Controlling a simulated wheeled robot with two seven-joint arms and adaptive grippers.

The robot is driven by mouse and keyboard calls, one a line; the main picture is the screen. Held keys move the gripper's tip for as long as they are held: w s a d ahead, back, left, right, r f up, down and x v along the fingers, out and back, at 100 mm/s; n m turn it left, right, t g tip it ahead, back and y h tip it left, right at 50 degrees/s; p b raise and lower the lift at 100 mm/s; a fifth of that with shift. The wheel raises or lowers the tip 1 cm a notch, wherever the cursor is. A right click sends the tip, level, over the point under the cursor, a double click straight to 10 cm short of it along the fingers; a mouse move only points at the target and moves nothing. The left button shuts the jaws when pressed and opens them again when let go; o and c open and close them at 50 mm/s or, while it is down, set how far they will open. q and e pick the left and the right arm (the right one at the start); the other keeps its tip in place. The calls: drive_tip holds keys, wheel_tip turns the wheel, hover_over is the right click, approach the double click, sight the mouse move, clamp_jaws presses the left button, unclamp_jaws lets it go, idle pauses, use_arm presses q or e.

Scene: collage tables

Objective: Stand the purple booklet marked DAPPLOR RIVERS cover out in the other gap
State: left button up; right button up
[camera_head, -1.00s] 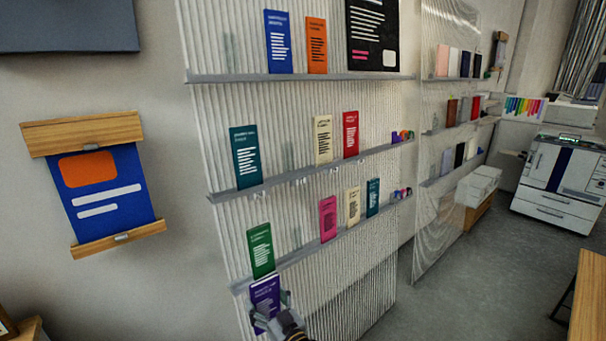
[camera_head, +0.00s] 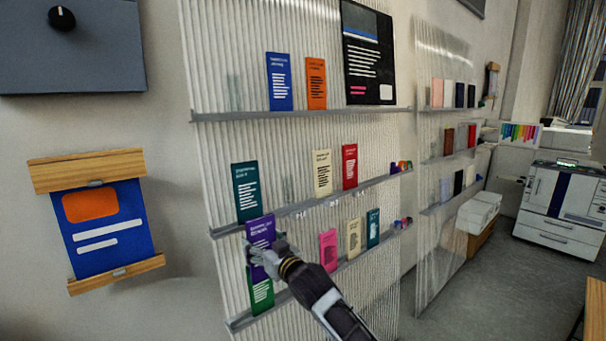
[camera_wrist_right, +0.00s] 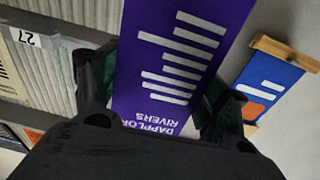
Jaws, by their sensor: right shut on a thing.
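The purple booklet (camera_head: 261,233) is upright in my right gripper (camera_head: 262,262), which is shut on its lower part. In the head view it overlaps the top of a green booklet (camera_head: 262,296) on the bottom shelf and the edge of the middle shelf. In the right wrist view its cover (camera_wrist_right: 185,50) shows white lines and DAPPLOR RIVERS upside down, between the fingers of my gripper. The middle shelf (camera_head: 330,191) has an empty stretch between a teal booklet (camera_head: 246,192) and a cream booklet (camera_head: 322,171). The bottom shelf has one between the green booklet and a pink booklet (camera_head: 328,250), partly behind my arm. My left gripper is out of view.
A red booklet (camera_head: 350,166) stands right of the cream one. The top shelf (camera_head: 300,114) holds blue (camera_head: 279,82) and orange (camera_head: 316,83) booklets. A blue hanging poster (camera_head: 104,227) is on the left wall. A second ribbed rack (camera_head: 428,240) stands further right.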

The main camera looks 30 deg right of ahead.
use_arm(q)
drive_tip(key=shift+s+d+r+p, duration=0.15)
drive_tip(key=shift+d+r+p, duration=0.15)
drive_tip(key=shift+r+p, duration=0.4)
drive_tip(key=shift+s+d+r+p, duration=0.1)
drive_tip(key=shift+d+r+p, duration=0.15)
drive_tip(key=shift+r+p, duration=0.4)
use_arm(e)
drive_tip(key=w+d+r, duration=0.2)
drive_tip(key=d+r, duration=0.6)
drive_tip(key=d, duration=0.1)
drive_tip(key=w+d+r, duration=0.3)
drive_tip(key=d+r, duration=0.5)
drive_tip(key=shift+w+d+g, duration=0.2)
drive_tip(key=shift+d+g, duration=0.1)
drive_tip(key=shift+d, duration=0.05)
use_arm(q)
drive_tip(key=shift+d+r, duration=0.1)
use_arm(e)
drive_tip(key=shift+w, duration=0.15)
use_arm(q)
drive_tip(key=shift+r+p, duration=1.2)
use_arm(e)
drive_tip(key=shift+w+a+f, duration=0.1)
drive_tip(key=shift+w, duration=1.15)
drive_tip(key=shift+w+a+f, duration=0.1)
drive_tip(key=shift+w+a, duration=0.05)
drive_tip(key=shift+w, duration=1.05)
drive_tip(key=shift+w+a+f, duration=0.1)
drive_tip(key=shift+w, duration=1.15)
